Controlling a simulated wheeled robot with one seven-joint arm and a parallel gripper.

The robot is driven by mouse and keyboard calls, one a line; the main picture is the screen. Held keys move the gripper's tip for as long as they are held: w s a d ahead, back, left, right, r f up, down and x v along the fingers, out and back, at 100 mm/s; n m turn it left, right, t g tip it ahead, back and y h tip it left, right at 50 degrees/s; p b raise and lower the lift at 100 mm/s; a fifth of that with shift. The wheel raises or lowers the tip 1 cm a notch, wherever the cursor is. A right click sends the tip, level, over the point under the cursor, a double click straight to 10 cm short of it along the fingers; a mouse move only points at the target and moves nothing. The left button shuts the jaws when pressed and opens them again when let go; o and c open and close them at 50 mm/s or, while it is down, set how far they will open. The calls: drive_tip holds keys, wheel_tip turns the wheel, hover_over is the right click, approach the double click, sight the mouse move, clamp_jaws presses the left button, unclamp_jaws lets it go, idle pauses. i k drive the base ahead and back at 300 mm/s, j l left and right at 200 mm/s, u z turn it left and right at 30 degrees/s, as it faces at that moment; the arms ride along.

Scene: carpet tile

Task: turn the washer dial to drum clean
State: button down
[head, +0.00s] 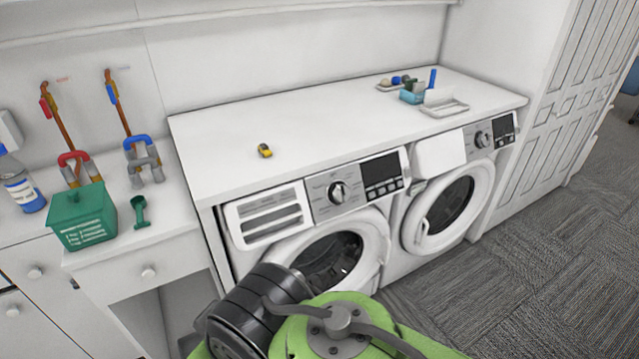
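Two front-loading machines stand side by side under a white counter in the head view. The nearer one on the left (320,258) has a silver dial (338,191) in the middle of its control panel, beside a dark display (382,170). The machine on the right (450,205) has a similar dial (482,139). The dial markings are too small to read, and I cannot tell which machine is the washer. Both round doors look shut. My green and black arm is at the bottom, in front of the left machine. My gripper is not visible.
At left are a green box (82,216), a green scoop (140,211) and a bottle (22,187). Grey carpet (520,260) is clear at right.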

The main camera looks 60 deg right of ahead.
sight(341, 194)
drive_tip(key=z, duration=2.1)
drive_tip(key=i+u, duration=0.2)
drive_tip(key=u, duration=0.15)
drive_tip(key=i+u, duration=0.2)
drive_tip(key=u, duration=0.2)
drive_tip(key=i+l+u, duration=0.15)
drive_tip(key=u, duration=0.2)
drive_tip(key=i, duration=0.05)
